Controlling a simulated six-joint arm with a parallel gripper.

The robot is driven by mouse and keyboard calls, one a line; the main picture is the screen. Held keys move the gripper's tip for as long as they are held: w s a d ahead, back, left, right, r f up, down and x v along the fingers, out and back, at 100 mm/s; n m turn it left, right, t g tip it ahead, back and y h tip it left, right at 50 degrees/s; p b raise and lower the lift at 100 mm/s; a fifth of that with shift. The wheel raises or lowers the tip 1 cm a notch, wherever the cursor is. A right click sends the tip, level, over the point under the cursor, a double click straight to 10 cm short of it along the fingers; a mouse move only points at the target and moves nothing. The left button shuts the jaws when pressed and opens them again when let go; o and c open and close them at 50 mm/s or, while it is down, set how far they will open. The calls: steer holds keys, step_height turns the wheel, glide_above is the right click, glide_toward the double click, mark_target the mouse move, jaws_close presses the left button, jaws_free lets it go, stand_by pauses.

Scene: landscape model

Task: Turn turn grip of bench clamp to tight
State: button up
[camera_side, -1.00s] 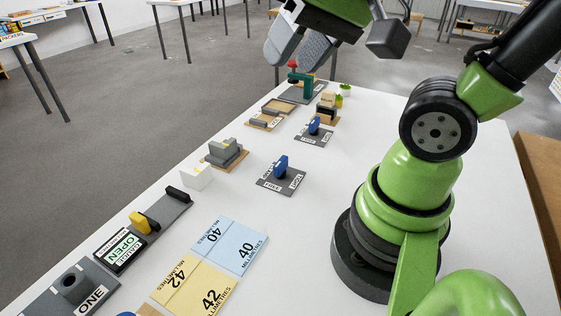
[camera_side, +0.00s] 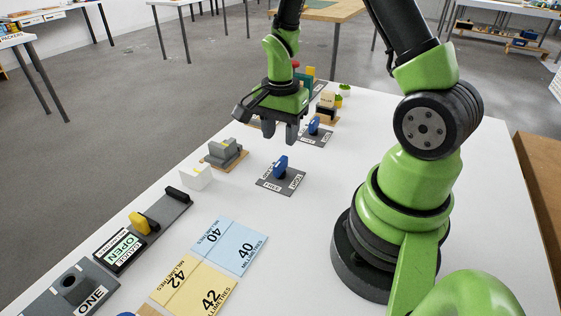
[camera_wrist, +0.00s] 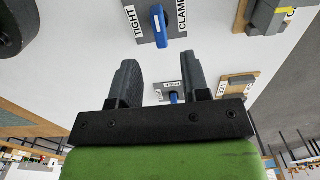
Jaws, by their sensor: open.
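The bench clamp's blue turn grip (camera_side: 281,166) stands on a grey plate (camera_side: 267,185) with white labels in the middle of the table. In the wrist view the same grip (camera_wrist: 158,26) is at the top, upright in the picture, with the TIGHT label (camera_wrist: 137,20) to its left and the CLAMP label (camera_wrist: 182,15) to its right. Which label the grip points at is unclear. My gripper (camera_side: 280,132) is open and empty, fingers pointing down, above and beyond the grip and apart from it. Both fingers (camera_wrist: 163,70) show in the wrist view.
A second blue grip (camera_side: 314,125) on a labelled plate stands farther back, near my fingers. A grey stepped block (camera_side: 224,150) on a wooden base and a white block (camera_side: 196,178) are to the left. White table lies clear between the turn grip and my arm's base.

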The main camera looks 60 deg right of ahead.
mark_target(281, 161)
step_height(281, 161, down, 8)
steer(key=shift+f, duration=0.1)
stand_by(0.4)
jaws_close()
